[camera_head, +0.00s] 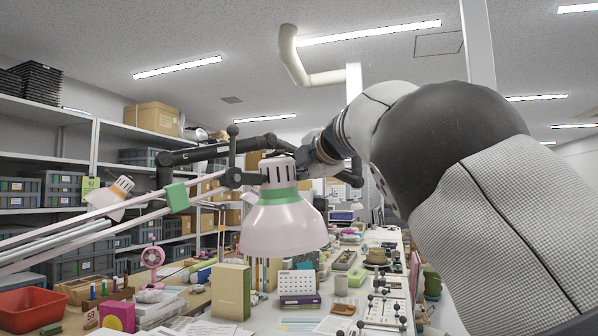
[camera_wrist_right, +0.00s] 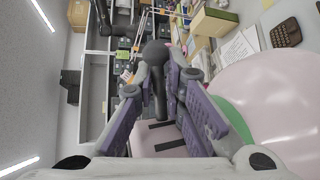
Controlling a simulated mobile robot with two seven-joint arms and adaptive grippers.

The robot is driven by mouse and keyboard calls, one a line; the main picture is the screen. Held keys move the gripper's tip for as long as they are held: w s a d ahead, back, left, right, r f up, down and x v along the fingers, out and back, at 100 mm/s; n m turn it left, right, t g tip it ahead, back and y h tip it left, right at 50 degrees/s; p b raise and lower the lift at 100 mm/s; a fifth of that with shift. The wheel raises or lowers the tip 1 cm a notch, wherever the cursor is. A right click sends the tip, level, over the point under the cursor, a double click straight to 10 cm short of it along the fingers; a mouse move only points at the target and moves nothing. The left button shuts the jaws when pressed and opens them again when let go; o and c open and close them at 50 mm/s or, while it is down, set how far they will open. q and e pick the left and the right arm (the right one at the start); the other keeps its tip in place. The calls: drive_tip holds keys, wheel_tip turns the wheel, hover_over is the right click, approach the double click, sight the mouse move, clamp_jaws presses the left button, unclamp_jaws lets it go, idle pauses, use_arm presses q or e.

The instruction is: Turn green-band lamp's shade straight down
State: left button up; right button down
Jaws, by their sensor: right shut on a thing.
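The green-band lamp's pale pink shade (camera_head: 284,228) hangs in the middle of the head view, with a green band (camera_head: 278,196) and a slotted cap above it. Its opening faces roughly down; any small tilt is hard to tell. My right gripper (camera_head: 308,160) reaches in from the right behind the cap, its fingers mostly hidden in the head view. The shade (camera_wrist_right: 280,105) is to the right there. My left gripper is out of view.
A second pale lamp (camera_head: 110,196) stands further left. Below is a crowded bench with an olive box (camera_head: 231,291), a pink fan (camera_head: 152,257) and a red bin (camera_head: 28,308). Shelves line the left.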

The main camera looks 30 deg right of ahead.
drive_tip(key=c, duration=1.7)
unclamp_jaws()
drive_tip(key=v, duration=0.7)
drive_tip(key=shift+s, duration=0.25)
